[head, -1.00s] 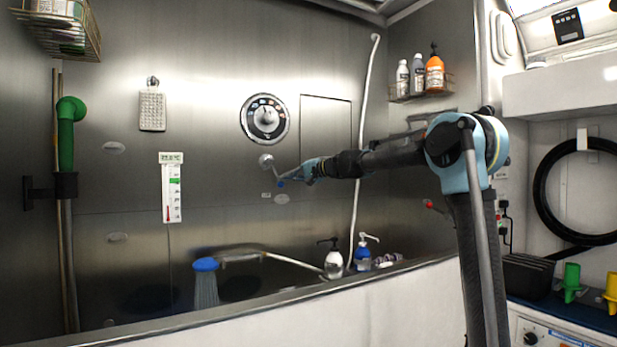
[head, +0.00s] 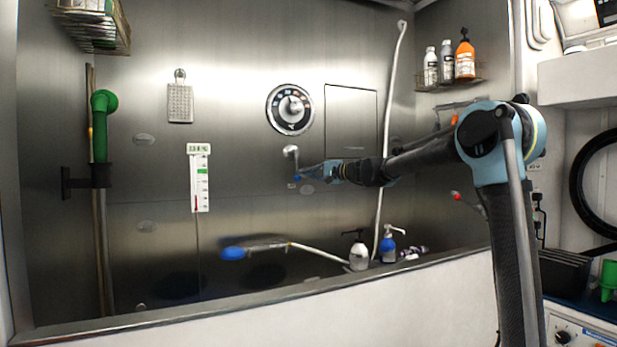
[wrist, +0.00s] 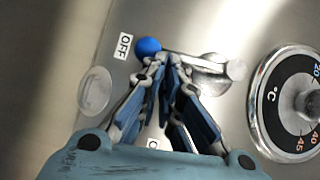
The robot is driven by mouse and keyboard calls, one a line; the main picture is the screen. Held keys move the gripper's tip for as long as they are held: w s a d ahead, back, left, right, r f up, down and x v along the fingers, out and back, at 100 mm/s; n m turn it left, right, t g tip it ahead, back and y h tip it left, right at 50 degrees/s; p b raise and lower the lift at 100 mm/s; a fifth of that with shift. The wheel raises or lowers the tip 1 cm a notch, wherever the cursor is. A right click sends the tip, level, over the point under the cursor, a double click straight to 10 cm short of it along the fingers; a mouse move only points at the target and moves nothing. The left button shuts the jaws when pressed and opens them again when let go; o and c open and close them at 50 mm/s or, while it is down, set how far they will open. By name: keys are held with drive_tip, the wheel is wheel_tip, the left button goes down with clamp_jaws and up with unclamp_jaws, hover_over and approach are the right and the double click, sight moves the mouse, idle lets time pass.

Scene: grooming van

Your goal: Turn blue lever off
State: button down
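The lever is a silver handle (wrist: 205,64) with a blue ball knob (wrist: 148,47), on the steel wall below the round dial. In the wrist view the knob lies close beside the OFF label (wrist: 124,45). In the head view the lever's silver pivot (head: 290,151) shows, with the knob (head: 297,178) below it. My gripper (wrist: 167,62) has its fingertips drawn together at the lever, just beside the knob; it also shows in the head view (head: 312,172). I see nothing held between the fingers. A second label (wrist: 153,144) is partly hidden by the fingers.
The temperature dial (head: 290,109) is above the lever. A thermometer (head: 199,178) hangs left of it. A shower head (head: 233,253), pump bottles (head: 357,254) and a white hose (head: 391,110) are in the tub area. The tub's front rim (head: 250,303) crosses below my arm.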

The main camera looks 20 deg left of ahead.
drive_tip(key=shift+w+d+f, duration=0.1)
drive_tip(key=w+v, duration=0.3)
drive_tip(key=v, duration=0.9)
drive_tip(key=shift+s+d, duration=0.2)
drive_tip(key=shift+d, duration=0.4)
drive_tip(key=shift+s, duration=0.1)
